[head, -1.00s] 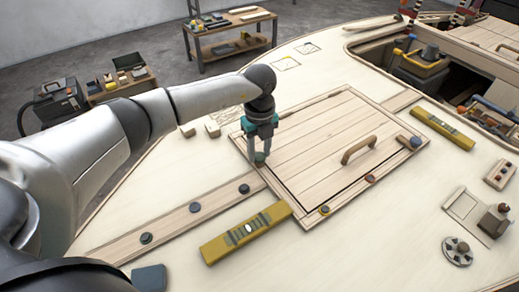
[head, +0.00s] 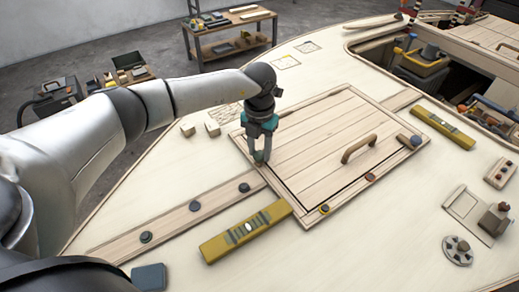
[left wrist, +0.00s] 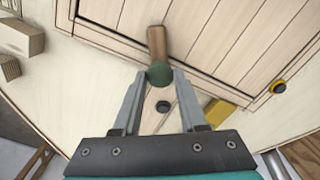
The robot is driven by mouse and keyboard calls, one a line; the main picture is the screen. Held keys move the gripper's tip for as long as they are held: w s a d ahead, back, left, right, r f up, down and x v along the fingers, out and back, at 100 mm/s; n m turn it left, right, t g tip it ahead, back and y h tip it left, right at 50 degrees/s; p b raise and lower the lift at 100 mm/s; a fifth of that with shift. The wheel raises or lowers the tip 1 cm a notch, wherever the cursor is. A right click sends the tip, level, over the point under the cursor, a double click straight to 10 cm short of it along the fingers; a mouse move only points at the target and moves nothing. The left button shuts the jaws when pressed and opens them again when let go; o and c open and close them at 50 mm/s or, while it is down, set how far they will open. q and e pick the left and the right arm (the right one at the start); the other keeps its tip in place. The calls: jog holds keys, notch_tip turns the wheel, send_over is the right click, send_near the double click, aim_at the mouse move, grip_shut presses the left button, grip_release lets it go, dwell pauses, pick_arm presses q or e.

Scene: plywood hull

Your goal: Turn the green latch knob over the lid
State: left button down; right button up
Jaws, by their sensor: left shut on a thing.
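The green latch knob (left wrist: 160,73) sits at the near left corner of the plank lid (head: 330,140). My left gripper (head: 261,160) points down there and is shut on the knob, with one finger on each side in the left wrist view (left wrist: 160,78). A short wooden latch bar (left wrist: 157,42) runs from the knob across the lid's seam, its end over the lid planks. In the head view the fingers largely hide the knob and bar. My right gripper is not in view.
The lid has a wooden handle (head: 359,148). Other knobs, one yellow-ringed (head: 324,209) and one orange-ringed (head: 370,178), sit along its near edge. A yellow level (head: 246,231) lies nearby; another yellow bar (head: 443,128) lies right. An opening (head: 400,52) is at the back right.

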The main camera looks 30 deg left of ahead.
aim_at(260, 155)
pick_arm(q)
jog(key=m, duration=0.5)
jog(key=shift+m+b, duration=0.4)
jog(key=shift+r+m, duration=0.1)
jog(key=shift+m, duration=0.2)
jog(key=shift+c, duration=2.2)
grip_release()
notch_tip(260, 155, up, 15)
jog(key=p, duration=0.2)
